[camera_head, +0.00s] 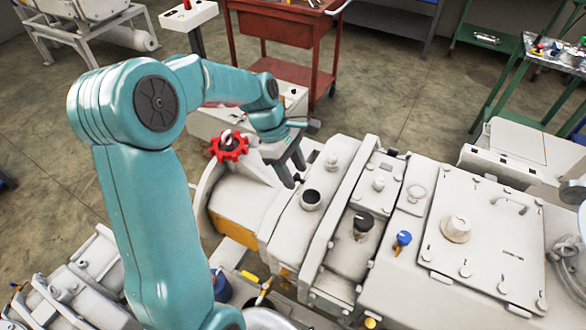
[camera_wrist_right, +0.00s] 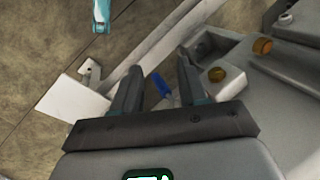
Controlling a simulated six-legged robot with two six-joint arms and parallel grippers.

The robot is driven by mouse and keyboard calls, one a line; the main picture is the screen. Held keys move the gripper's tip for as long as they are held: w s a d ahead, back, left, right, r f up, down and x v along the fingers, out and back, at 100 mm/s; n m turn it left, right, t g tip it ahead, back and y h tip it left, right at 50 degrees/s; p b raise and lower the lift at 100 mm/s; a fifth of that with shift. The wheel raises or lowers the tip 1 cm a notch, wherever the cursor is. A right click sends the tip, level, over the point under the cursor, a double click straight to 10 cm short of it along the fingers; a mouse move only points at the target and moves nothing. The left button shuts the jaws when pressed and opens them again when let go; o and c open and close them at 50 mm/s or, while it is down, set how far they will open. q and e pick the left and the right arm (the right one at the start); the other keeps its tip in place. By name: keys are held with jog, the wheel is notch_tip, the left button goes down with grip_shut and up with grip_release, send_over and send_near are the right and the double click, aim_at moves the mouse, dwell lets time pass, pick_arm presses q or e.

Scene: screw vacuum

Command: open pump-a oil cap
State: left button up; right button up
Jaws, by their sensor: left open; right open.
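The white pump (camera_head: 330,215) spans the middle of the head view. A red lobed cap (camera_head: 229,147) with a pale hook-like part sits at its left end. A round dark-rimmed opening or fitting (camera_head: 311,199) is on its top, and a black knob (camera_head: 363,222) stands right of that. No label shows which one is the pump-a oil cap. My left gripper (camera_head: 290,176) is open, pointing down, just right of the red cap and above left of the dark-rimmed fitting; whether it touches the pump is unclear. My right gripper (camera_wrist_right: 157,68) is open and empty in the wrist view.
A blue knob (camera_head: 403,238) and a pale round cap (camera_head: 456,228) stand farther right. In the wrist view, a blue handle (camera_wrist_right: 161,86) shows between the right fingers, seemingly beyond them, with an amber plug (camera_wrist_right: 217,74) nearby. A red cart (camera_head: 285,40) stands behind.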

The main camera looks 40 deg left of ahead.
pick_arm(q)
grip_shut()
jog(key=shift+s+a+f+t+h, duration=0.2)
jog(key=shift+a+h, duration=0.25)
jog(key=shift+h, duration=0.15)
jog(key=shift+s+a+f+t+h, duration=0.15)
jog(key=shift+a+h, duration=0.25)
jog(key=shift+h, duration=0.2)
jog(key=shift+s+a+f+t+h, duration=0.1)
jog(key=shift+a+f+t+h, duration=0.15)
jog(key=shift+h, duration=0.35)
jog(key=shift+a+f+t+h, duration=0.1)
jog(key=shift+a+h, duration=0.15)
jog(key=shift+h, duration=0.35)
grip_release()
jog(key=shift+r, duration=0.1)
jog(key=p+v, duration=0.1)
jog(key=v, duration=1.5)
